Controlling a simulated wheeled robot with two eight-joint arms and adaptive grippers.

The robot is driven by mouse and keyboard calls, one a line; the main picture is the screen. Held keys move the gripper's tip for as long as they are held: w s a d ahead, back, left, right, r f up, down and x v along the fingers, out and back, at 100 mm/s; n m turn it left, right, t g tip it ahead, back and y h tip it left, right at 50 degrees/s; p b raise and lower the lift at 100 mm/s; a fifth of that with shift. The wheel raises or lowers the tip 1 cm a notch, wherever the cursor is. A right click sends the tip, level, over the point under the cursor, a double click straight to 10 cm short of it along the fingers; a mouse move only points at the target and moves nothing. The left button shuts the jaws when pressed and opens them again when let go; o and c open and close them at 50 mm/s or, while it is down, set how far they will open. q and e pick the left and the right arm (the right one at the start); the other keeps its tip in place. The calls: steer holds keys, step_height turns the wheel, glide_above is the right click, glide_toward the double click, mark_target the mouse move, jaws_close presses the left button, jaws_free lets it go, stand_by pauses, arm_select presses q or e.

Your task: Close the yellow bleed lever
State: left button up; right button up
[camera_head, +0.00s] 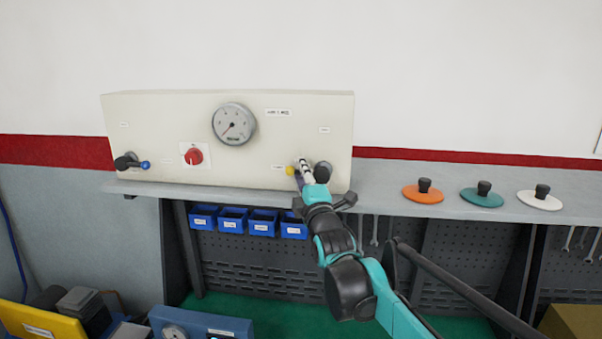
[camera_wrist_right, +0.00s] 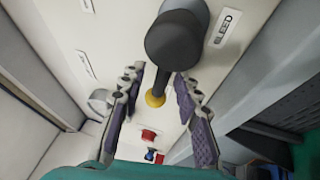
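The yellow bleed lever has a dark round hub, a dark stem and a yellow ball knob (camera_head: 290,170). It sits at the right end of the cream panel (camera_head: 230,110), with the knob pointing left of the hub. In the right wrist view the hub (camera_wrist_right: 178,38) is beside the BLEED label, and the yellow knob (camera_wrist_right: 155,98) shows between the fingers. My right gripper (camera_head: 303,166) is at the lever, partly covering it in the head view. In the wrist view its fingers (camera_wrist_right: 160,75) are apart, one on each side of the stem, with gaps visible. My left gripper is not in view.
A blue-knobbed lever (camera_head: 145,165), a red knob (camera_head: 194,156) and a dial gauge (camera_head: 234,124) are on the panel. Orange (camera_head: 423,195), teal (camera_head: 482,198) and white (camera_head: 540,201) discs lie on the grey shelf at right. Blue bins (camera_head: 233,219) hang below.

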jaws_close()
steer(key=shift+f+n+g+y, duration=0.3)
steer(key=shift+f+n+g, duration=0.1)
steer(key=shift+n, duration=0.3)
jaws_free()
